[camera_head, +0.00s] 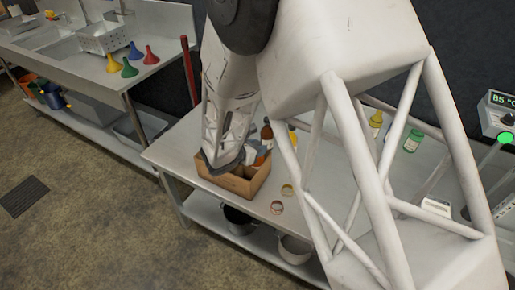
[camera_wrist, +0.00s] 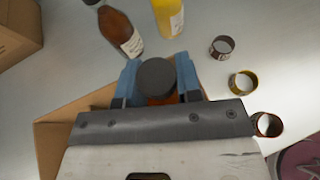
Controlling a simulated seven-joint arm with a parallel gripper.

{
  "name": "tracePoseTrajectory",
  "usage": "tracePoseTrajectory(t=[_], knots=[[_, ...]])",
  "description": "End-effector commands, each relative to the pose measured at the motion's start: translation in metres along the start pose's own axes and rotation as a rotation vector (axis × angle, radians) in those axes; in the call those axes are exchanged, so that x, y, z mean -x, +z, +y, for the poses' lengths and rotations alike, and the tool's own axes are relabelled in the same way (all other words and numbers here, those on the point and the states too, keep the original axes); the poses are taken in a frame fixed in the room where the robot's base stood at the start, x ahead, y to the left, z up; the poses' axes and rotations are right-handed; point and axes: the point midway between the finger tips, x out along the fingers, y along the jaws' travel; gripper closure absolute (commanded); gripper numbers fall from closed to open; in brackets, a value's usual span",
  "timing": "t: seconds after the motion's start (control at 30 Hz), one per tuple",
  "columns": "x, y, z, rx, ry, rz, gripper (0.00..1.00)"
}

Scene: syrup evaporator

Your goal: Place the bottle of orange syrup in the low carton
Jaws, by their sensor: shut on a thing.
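My gripper (camera_wrist: 157,84) is shut on the bottle of orange syrup (camera_wrist: 158,99), gripping it near its dark round cap. In the wrist view its orange body shows only as a small patch between the blue fingers. The low carton (camera_wrist: 48,144) is a brown open box, partly hidden below my gripper. In the head view the carton (camera_head: 224,183) stands at the table's front left, and my gripper is low over it. The picture does not clearly show whether the bottle touches the carton floor.
A brown bottle (camera_wrist: 121,33) with a white label and a yellow bottle (camera_wrist: 168,16) stand close behind the carton. Several small rings (camera_wrist: 242,82) lie to the right. Another cardboard box (camera_wrist: 18,35) is at upper left. A green bottle (camera_head: 412,140) stands farther right.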

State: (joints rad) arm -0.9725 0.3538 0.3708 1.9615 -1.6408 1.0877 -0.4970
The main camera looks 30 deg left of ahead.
Motion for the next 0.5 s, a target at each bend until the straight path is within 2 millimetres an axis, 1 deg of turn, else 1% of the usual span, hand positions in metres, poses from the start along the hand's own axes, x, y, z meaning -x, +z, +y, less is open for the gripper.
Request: tracePoseTrajectory(t=[0.5], knots=[[-0.0024, -0.0051, 0.0005, -0.001, 0.000, -0.001, 1.00]])
